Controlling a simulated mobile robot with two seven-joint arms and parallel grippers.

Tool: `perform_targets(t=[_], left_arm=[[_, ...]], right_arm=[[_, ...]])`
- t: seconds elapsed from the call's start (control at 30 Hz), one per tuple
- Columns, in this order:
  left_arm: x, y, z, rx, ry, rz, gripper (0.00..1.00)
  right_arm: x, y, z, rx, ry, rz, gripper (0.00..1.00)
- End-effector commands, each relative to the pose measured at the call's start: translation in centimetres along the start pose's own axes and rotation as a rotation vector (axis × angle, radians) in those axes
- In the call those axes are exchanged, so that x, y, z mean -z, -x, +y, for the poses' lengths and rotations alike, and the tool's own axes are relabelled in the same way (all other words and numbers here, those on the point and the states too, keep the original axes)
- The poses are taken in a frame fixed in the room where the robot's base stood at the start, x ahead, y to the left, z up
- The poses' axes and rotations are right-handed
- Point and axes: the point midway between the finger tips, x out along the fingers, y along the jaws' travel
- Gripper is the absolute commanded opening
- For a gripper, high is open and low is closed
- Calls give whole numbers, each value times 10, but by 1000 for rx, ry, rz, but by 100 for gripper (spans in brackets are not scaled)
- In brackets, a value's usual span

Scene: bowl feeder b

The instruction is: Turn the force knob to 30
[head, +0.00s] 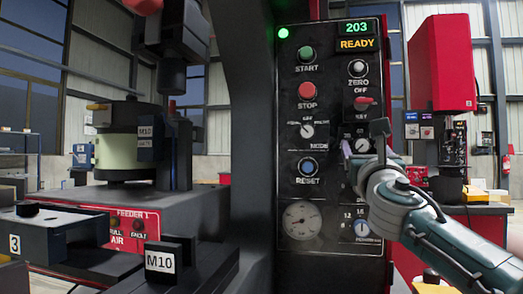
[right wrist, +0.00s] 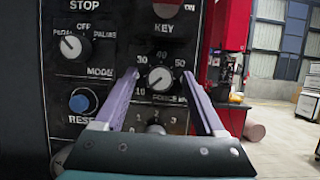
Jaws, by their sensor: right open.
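The force knob (right wrist: 161,78) is a round dial with a pale face. It sits on the black control panel (head: 292,150), with numbers including 10, 30, 40 and 50 around it. In the right wrist view its pointer seems to lie toward the lower left, but I cannot read the exact setting. My right gripper (right wrist: 161,84) is open, with one purple finger on each side of the knob. I cannot tell whether either finger touches it. In the head view the knob (head: 362,145) is partly hidden by my right gripper (head: 361,153). My left gripper is not in view.
The mode knob (right wrist: 71,46) and blue reset button (right wrist: 80,102) are left of the gripper. The key switch (head: 365,102) is above, and a lower dial (right wrist: 155,129) is below, between the fingers. A pressure gauge (head: 302,219) is at the panel's lower left.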

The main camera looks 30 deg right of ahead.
Motion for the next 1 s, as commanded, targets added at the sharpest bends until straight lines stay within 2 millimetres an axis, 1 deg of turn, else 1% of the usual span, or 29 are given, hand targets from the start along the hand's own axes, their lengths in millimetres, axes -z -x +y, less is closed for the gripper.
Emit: perform_targets(t=[0.27,0.37,0.9,1.0], left_arm=[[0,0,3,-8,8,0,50],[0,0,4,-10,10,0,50],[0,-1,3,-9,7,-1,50],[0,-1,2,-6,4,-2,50]], right_arm=[[0,-2,0,-1,0,0,72],[0,-2,0,-1,0,0,62],[0,-2,0,-1,-1,0,1],[0,-2,0,-1,-1,0,0]])
